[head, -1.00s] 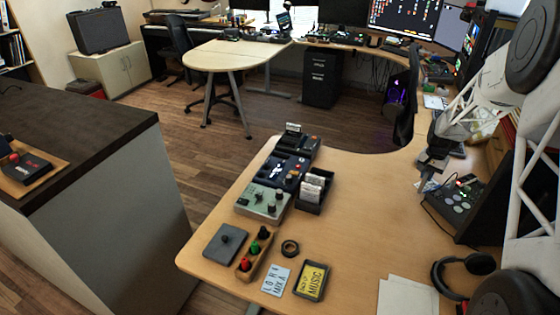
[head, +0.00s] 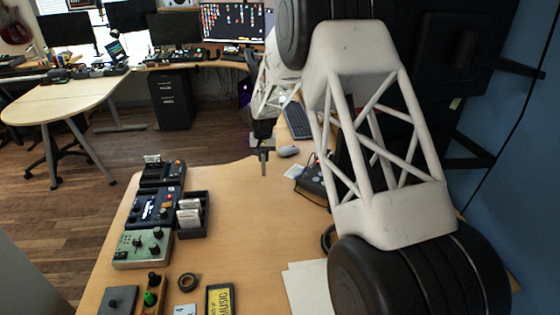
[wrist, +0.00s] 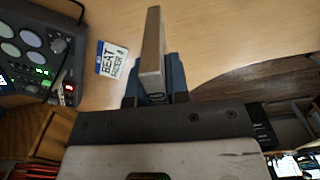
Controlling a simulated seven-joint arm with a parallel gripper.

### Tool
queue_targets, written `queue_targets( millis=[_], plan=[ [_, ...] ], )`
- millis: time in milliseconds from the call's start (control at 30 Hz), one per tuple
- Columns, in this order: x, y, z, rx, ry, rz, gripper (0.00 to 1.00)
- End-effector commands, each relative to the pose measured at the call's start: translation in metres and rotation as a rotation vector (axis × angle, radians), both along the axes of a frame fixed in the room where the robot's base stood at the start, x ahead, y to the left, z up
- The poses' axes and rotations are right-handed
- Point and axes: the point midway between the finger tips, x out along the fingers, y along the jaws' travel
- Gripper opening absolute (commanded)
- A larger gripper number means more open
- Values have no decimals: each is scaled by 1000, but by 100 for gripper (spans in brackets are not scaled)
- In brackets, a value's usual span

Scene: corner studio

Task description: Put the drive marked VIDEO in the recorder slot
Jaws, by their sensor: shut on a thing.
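My gripper (head: 263,150) hangs above the right part of the desk, beyond the row of devices. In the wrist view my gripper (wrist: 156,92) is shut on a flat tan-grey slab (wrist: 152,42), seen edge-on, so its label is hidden. I cannot tell whether it is the VIDEO drive. A blue device (head: 157,207) with a small screen stands between a green device (head: 130,247) and a dark device (head: 162,176) with a white-labelled piece on top. I cannot tell which is the recorder, and no open slot is clear.
A black holder (head: 192,229) with several white cards stands beside the devices. A yellow-labelled item (head: 221,300), tape roll (head: 187,282) and papers (head: 305,285) lie nearer. The desk's middle is bare.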

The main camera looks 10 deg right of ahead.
Motion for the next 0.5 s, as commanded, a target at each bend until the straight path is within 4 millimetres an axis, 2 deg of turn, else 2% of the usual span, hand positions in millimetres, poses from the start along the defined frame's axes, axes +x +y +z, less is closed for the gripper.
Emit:
queue_targets(
  millis=[33, 500],
  plan=[
    [-2, 17, 8, 1, -3, 27, 0],
    [-39, 152, 67, 0, -1, 275, 0]
  ],
)
